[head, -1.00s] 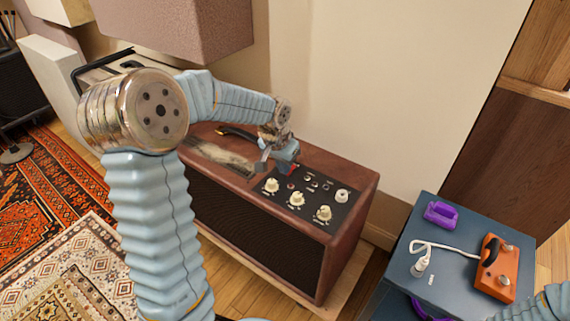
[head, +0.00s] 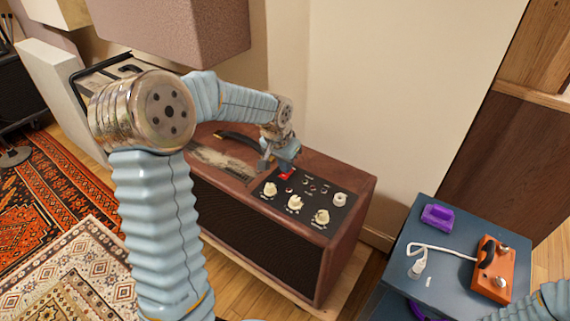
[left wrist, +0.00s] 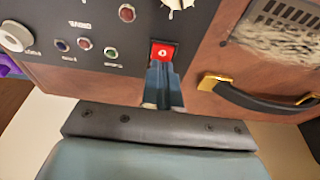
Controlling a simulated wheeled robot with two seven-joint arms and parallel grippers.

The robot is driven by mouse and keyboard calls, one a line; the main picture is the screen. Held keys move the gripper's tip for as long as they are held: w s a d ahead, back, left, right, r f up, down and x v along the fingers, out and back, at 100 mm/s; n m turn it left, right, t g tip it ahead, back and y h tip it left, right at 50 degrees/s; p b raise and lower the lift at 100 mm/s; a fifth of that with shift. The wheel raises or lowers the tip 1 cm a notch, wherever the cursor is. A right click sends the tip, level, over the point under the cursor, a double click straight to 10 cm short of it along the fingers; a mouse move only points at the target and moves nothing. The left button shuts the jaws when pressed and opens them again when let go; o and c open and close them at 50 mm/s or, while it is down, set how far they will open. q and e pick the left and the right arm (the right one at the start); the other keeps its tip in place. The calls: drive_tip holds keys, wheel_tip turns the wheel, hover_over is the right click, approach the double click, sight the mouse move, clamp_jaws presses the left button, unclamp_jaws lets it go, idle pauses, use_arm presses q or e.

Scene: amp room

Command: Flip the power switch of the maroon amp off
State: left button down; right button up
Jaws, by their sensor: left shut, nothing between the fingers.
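The maroon amp (head: 345,184) stands on a low wooden base against the wall, with a black control panel (head: 318,206) on its top. The red power switch (head: 286,176) sits at the panel's left end in the head view. In the left wrist view the red switch (left wrist: 163,54) shows a small white mark. My left gripper (head: 283,168) is shut and empty, its fingertips (left wrist: 163,70) right at the edge of the switch. I cannot tell whether they touch it. My right gripper is out of view; only a piece of my right arm shows at the lower right.
Cream knobs (head: 295,203) and small coloured lights (left wrist: 84,44) share the panel. A black handle (head: 237,139) with gold ends lies beside it. A mauve box (head: 180,30) hangs above. A blue cabinet (head: 400,255) at right bears an orange pedal (head: 492,268) and purple items.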

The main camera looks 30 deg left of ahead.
use_arm(q)
drive_tip(key=p+v, duration=0.1)
drive_tip(key=v, duration=0.2)
drive_tip(key=p+v, duration=0.1)
drive_tip(key=shift+w+r+p, duration=0.25)
drive_tip(key=shift+w+p, duration=0.05)
drive_tip(key=shift+w, duration=0.05)
drive_tip(key=s+r, duration=0.4)
drive_tip(key=r, duration=0.4)
drive_tip(key=shift+s+a+r+b, duration=0.15)
drive_tip(key=shift+s+b, duration=0.2)
drive_tip(key=shift+s, duration=0.05)
